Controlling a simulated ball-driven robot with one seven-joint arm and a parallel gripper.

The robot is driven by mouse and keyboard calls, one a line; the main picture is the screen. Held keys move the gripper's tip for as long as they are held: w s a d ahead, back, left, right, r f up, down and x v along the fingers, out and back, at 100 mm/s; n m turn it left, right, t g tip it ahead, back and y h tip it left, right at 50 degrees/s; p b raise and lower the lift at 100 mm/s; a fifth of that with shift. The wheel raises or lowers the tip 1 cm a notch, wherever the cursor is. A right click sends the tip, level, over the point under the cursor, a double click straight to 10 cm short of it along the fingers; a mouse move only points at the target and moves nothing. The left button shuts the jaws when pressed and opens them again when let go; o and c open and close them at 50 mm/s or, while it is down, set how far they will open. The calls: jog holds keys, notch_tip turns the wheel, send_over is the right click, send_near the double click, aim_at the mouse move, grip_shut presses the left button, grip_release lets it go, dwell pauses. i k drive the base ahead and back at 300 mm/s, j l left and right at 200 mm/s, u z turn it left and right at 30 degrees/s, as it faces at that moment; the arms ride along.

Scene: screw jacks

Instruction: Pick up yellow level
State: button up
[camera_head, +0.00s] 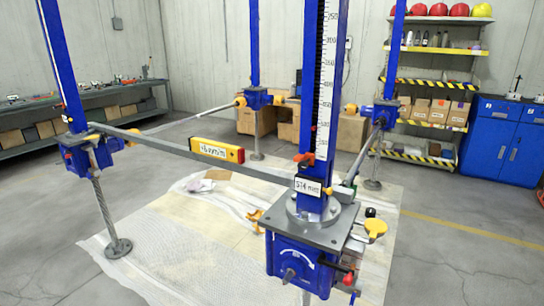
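The yellow level (217,150) is a short yellow bar with a white label and a red patch at its right end. It rests on the grey horizontal beam (170,146) that runs between two blue jack columns, nearer the middle of the beam. All of its front face shows. My gripper is not in view.
The nearest blue screw jack (305,250) stands front right, with a tall ruled column above it. Another jack (88,152) stands at left. A white sheet (165,245) with small loose items covers the floor below. Shelves and a blue cabinet (500,140) line the back.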

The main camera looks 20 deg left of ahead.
aim_at(235, 154)
jog(key=u, duration=0.95)
jog(key=i+j, duration=0.4)
jog(key=i, duration=0.2)
